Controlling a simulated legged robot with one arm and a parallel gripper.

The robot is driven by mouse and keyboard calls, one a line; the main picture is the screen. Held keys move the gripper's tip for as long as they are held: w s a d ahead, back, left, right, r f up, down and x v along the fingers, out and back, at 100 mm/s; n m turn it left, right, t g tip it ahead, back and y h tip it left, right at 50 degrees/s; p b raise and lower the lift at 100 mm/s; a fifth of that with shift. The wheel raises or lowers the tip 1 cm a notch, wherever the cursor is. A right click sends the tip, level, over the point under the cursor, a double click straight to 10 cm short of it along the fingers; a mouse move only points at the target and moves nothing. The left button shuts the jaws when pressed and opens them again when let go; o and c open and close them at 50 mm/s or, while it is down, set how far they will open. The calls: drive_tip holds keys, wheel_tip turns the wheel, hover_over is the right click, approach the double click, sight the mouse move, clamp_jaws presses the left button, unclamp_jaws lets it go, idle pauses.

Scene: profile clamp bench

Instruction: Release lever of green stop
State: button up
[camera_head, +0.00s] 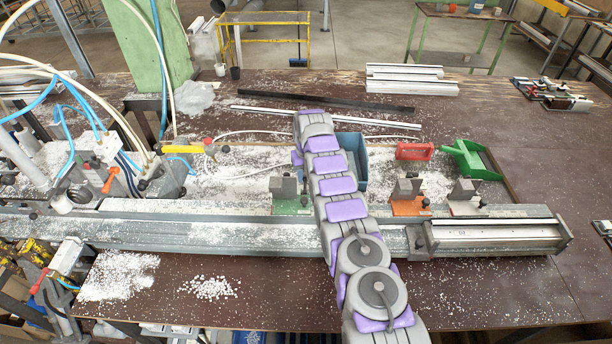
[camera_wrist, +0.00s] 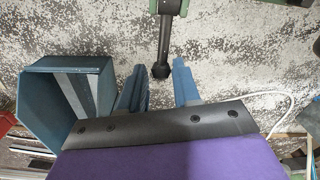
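The green stop (camera_head: 292,203) sits on the long grey rail, left of my arm in the head view, with a grey block on its green base. In the wrist view a green part (camera_wrist: 182,6) shows at the top edge. A dark lever (camera_wrist: 164,42) with a round black knob runs down from it. My gripper (camera_wrist: 159,66) is open, its two blue fingers apart. The knob appears in the gap between the fingertips; whether it is level with them in depth I cannot tell. In the head view my arm hides the fingers.
A blue bin (camera_wrist: 38,90) stands close left of the fingers in the wrist view; it also shows behind my arm in the head view (camera_head: 354,145). An orange stop (camera_head: 408,206) and another stop stand right along the rail (camera_head: 200,235). White chips cover the bench.

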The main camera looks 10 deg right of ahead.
drive_tip(key=shift+a, duration=0.3)
drive_tip(key=c, duration=0.3)
drive_tip(key=shift+d, duration=0.1)
clamp_jaws()
drive_tip(key=shift+d, duration=0.15)
drive_tip(key=shift+r, duration=0.1)
